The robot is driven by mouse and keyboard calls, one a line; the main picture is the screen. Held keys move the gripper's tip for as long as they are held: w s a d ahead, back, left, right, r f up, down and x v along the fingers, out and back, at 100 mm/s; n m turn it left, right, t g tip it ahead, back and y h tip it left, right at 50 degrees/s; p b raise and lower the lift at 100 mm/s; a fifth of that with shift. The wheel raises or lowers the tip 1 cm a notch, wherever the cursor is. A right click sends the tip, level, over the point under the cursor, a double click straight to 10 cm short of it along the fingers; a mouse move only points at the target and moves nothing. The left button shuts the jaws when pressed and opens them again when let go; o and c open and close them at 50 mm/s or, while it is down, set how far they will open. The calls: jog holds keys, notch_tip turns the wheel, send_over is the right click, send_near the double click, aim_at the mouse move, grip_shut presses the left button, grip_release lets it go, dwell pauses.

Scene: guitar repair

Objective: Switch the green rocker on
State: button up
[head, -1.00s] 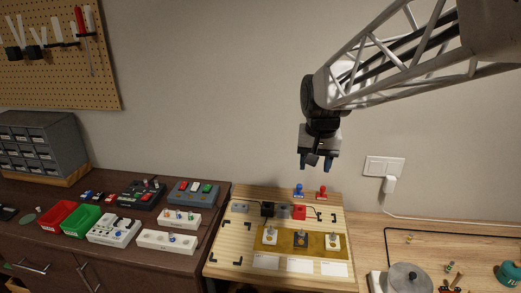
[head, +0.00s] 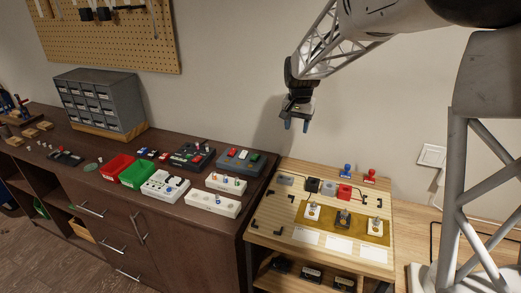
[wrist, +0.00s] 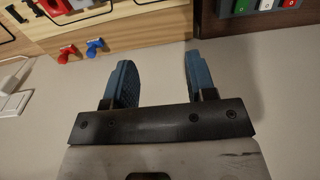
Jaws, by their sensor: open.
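A blue-grey switch box (head: 228,166) stands on the dark cabinet top, near its right end. It carries a red, a white and a green rocker in a row; the green rocker (head: 255,157) is the rightmost. In the wrist view the box is partly cut off at the top right, with the green rocker (wrist: 242,6) at its left end. Whether the rocker is on or off is too small to tell. My gripper (head: 297,125) is open and empty, high in the air, right of the box and apart from it. Its two blue fingers (wrist: 157,68) show in the wrist view.
A dark switch box (head: 192,156) stands just left, and white switch boxes (head: 212,203) stand in front. Red and green bins (head: 137,173) are further left. The wooden board (head: 268,227) with blue and red knobs (head: 347,171) is to the right. The air around my gripper is clear.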

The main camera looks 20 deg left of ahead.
send_over(256, 155)
jog(key=shift+g, duration=0.3)
jog(key=f, duration=1)
jog(key=shift+w+f, duration=0.2)
jog(key=shift+w, duration=0.05)
jog(key=shift+f, duration=3.9)
jog(key=c, duration=0.9)
jog(key=shift+s+t, duration=0.1)
jog(key=shift+t, duration=0.5)
